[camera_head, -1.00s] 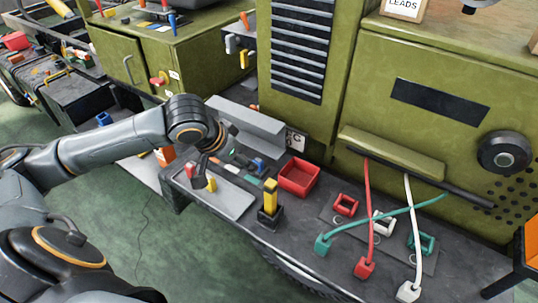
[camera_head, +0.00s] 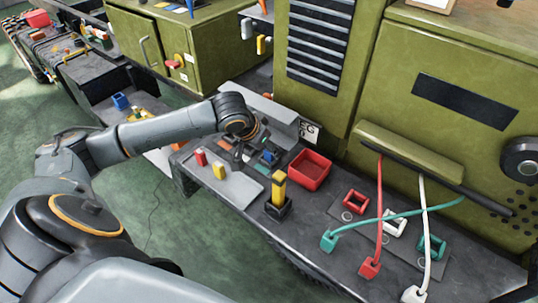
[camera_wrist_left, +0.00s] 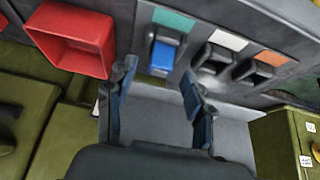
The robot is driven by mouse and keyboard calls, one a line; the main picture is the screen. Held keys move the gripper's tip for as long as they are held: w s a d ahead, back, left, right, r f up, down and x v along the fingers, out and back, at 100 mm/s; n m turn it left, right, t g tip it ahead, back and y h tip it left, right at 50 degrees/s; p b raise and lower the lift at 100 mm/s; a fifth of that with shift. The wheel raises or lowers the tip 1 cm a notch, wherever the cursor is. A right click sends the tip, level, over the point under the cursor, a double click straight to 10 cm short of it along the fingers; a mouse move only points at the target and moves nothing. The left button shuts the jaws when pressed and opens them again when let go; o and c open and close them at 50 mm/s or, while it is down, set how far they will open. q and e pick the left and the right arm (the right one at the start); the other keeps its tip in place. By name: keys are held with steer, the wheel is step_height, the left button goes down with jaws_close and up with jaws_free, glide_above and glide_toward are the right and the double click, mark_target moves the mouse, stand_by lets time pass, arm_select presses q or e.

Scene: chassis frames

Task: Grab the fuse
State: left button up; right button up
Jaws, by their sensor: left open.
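A blue fuse (camera_wrist_left: 163,55) sits in a dark socket under a teal label in the left wrist view; it also shows in the head view (camera_head: 268,157). My left gripper (camera_wrist_left: 156,82) is open and empty, its fingertips just short of the blue fuse and either side of its line. In the head view it is largely hidden under its wrist. A red fuse (camera_head: 201,157) and a yellow fuse (camera_head: 219,169) stand on a grey plate (camera_head: 235,187). A larger yellow block (camera_head: 279,185) stands in a black holder. My right gripper is not in view.
Two empty-looking sockets (camera_wrist_left: 212,58) with white and orange labels stand beside the blue fuse. A red bin (camera_head: 310,169) is to the right. Red, white and green cables (camera_head: 379,220) cross the bench's right. A grey angled panel (camera_head: 260,108) stands behind.

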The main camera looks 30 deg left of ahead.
arm_select(q)
steer(key=x, duration=0.2)
steer(key=shift+w+f, duration=0.25)
steer(key=c, duration=1)
steer(key=shift+c, duration=0.2)
steer(key=shift+r, duration=0.2)
